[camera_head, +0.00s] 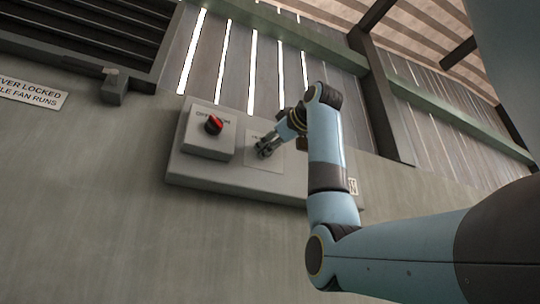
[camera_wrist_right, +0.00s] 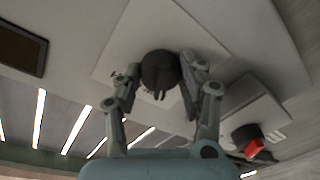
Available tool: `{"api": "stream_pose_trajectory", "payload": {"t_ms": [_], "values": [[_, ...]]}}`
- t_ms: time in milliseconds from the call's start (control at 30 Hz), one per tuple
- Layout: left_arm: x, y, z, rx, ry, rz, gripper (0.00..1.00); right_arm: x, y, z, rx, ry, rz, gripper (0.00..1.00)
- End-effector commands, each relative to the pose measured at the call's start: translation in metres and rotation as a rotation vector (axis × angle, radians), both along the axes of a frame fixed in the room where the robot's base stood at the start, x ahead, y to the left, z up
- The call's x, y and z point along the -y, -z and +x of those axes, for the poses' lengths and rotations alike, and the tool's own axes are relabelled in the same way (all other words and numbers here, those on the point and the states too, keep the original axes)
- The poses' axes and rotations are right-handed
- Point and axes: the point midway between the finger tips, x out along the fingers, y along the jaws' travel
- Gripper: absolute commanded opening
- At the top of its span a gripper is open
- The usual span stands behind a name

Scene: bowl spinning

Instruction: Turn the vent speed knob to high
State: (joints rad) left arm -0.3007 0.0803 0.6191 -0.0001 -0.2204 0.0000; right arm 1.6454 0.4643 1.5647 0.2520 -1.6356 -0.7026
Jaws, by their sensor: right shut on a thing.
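The vent speed knob is a round dark knob (camera_wrist_right: 158,72) with a pointer ridge, on a pale square plate (camera_wrist_right: 112,42) in the right wrist view. In the head view this plate (camera_head: 264,161) is on the right part of the wall panel, and the gripper mostly hides the knob. My right gripper (camera_head: 267,146) is at the plate. In the wrist view its two fingers (camera_wrist_right: 160,78) are on either side of the knob, shut on it. The scale marks around the knob are not readable. My left gripper is not in view.
A box with a red switch (camera_head: 214,125) is left of the plate on the grey panel (camera_head: 190,172); the switch also shows in the wrist view (camera_wrist_right: 247,140). A dark louvre (camera_head: 85,35) and a sign (camera_head: 32,92) are farther left. The wall below is clear.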

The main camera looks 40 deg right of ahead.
Motion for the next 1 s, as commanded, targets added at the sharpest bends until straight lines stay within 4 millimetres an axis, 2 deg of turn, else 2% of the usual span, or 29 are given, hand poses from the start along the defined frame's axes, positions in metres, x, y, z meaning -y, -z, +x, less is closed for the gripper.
{"api": "stream_pose_trajectory", "payload": {"t_ms": [267, 1000], "values": [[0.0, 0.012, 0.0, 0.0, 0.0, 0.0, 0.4, -0.001, 0.002, 0.0, 0.049, -0.002, 0.151, 0.08], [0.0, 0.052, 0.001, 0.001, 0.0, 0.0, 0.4, -0.001, 0.003, 0.0, 0.249, -0.001, 0.779, 0.08]]}}
